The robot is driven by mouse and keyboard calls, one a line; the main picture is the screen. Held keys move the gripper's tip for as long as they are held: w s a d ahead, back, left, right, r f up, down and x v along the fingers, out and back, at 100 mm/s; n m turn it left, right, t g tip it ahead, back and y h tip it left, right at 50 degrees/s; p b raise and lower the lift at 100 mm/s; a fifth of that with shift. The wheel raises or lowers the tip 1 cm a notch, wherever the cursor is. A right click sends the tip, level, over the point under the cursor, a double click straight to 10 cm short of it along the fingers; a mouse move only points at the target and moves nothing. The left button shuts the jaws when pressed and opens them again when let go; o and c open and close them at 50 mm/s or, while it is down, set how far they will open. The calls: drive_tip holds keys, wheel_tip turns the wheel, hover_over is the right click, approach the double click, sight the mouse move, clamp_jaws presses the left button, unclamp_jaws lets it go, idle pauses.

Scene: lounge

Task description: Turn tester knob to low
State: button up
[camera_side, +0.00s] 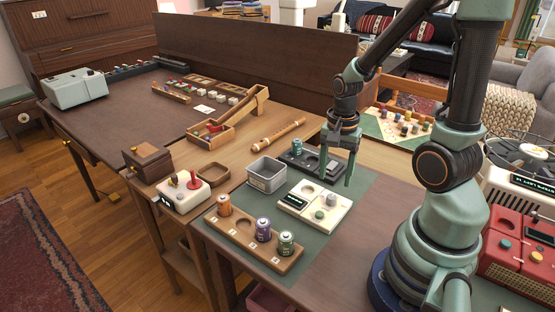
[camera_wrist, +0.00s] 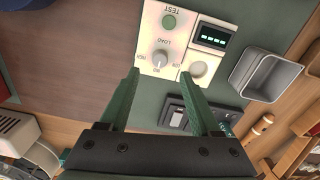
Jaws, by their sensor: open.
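The tester (camera_side: 296,206) is a cream box on the green mat, with a dark display, a round well and a green button. In the wrist view the tester (camera_wrist: 184,15) shows its grey knob (camera_wrist: 159,58) under the upside-down word LOAD, with small labels around it; its pointer setting is too small to tell. In the side view the knob (camera_side: 331,199) is at the tester's right end. My gripper (camera_side: 338,168) is open and empty, pointing down above the tester's far side. In the wrist view the gripper (camera_wrist: 160,75) has its fingertips spread on either side of the knob, apart from it.
A grey metal bin (camera_side: 266,177) stands left of the tester. A dark device (camera_side: 298,161) lies behind it. A wooden rack (camera_side: 243,237) with several batteries is in front. A red case (camera_side: 522,255) is at right. Bare mat lies right of the tester.

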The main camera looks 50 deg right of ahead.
sight(332, 197)
drive_tip(key=shift+f, duration=3.1)
clamp_jaws()
